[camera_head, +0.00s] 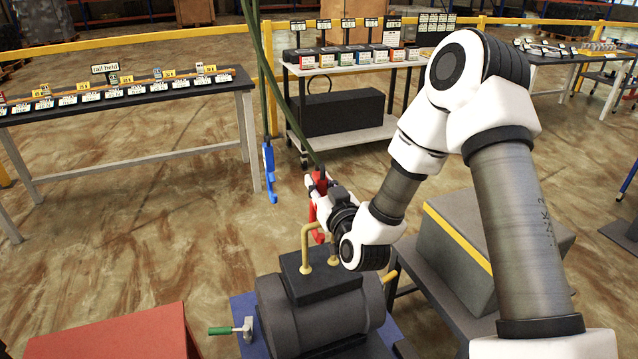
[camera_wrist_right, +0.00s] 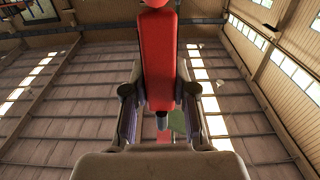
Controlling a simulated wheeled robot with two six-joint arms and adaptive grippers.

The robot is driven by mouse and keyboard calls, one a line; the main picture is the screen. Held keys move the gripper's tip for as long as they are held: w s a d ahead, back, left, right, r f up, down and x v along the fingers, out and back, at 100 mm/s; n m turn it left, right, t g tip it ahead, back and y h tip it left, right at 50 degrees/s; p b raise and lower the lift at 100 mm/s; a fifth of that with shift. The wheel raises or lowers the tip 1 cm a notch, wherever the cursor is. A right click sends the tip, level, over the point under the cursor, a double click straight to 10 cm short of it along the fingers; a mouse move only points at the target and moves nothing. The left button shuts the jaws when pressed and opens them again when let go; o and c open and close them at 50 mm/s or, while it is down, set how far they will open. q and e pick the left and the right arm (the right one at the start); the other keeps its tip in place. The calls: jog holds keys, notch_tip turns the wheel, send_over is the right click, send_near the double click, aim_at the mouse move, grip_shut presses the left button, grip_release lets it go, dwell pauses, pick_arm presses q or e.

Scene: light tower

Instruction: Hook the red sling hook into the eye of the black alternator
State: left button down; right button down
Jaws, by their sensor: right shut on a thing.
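The red sling hook (camera_head: 312,212) hangs on a green sling above the black alternator (camera_head: 320,312). My right gripper (camera_head: 319,186) is shut on the hook's upper body. In the right wrist view the red hook body (camera_wrist_right: 159,62) stands between the two fingers. The alternator's yellow eye (camera_head: 305,246) is a loop on its dark top block. The red hook's lower end shows at the loop's opening, close under its top bar. I cannot tell whether it passes through the eye or stays behind it. My wrist partly hides this area. My left gripper is not in view.
A blue hook (camera_head: 268,172) hangs on another sling to the left. A green-handled clamp (camera_head: 232,330) is beside the alternator. A red box (camera_head: 115,335) is at front left. A grey case with a yellow stripe (camera_head: 465,245) is at right. Open floor lies at left.

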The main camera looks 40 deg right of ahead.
jog(key=shift+f+b, duration=0.7)
jog(key=shift+f, duration=0.05)
